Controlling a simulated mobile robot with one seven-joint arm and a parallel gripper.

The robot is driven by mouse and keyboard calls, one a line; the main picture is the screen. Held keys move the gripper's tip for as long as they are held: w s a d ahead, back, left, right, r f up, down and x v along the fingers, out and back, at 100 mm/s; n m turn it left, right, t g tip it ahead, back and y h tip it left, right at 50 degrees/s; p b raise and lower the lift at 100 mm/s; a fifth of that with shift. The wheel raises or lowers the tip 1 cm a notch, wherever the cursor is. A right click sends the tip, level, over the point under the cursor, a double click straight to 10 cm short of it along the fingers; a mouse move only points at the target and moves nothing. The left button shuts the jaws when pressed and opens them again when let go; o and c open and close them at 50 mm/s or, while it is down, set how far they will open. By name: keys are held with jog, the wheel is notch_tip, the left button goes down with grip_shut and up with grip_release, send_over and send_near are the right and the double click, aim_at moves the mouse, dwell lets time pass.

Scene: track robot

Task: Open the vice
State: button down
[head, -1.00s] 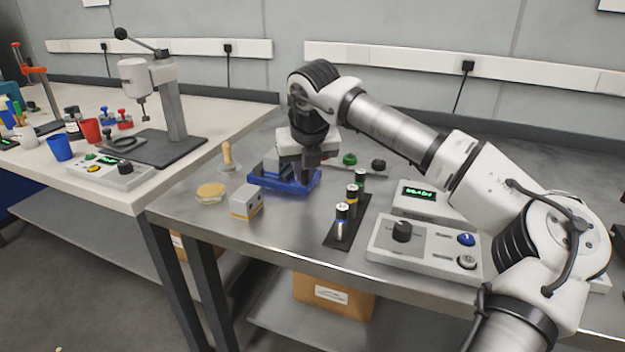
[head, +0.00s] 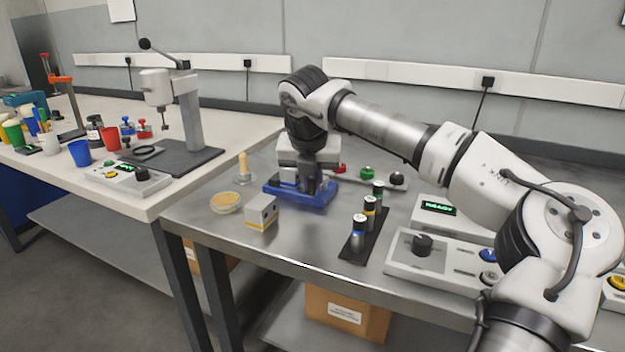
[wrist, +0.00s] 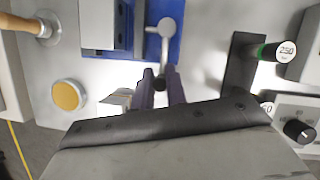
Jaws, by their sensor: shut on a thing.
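The blue vice (head: 285,193) stands on the metal bench, partly hidden behind my gripper. In the wrist view its blue body (wrist: 174,48) is at the top, with a grey jaw block (wrist: 97,24) at its left. A grey handle bar (wrist: 164,52) with a round end runs from the vice down toward my fingers. My gripper (head: 314,188) is low at the vice's front right. In the wrist view my gripper (wrist: 161,82) is shut on the lower end of the vice handle. The fingers hide most of the gripped end.
A small grey-and-yellow box (head: 261,213), a yellow-topped dish (head: 226,202) and a wooden-handled tool (head: 243,168) stand left of the vice. A drill press (head: 188,110) stands on the left bench.

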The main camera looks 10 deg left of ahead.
jog(key=c, duration=1.4)
grip_release()
jog(key=shift+a, duration=0.1)
jog(key=p+v, duration=0.1)
jog(key=v, duration=1.3)
jog(key=shift+f, duration=0.15)
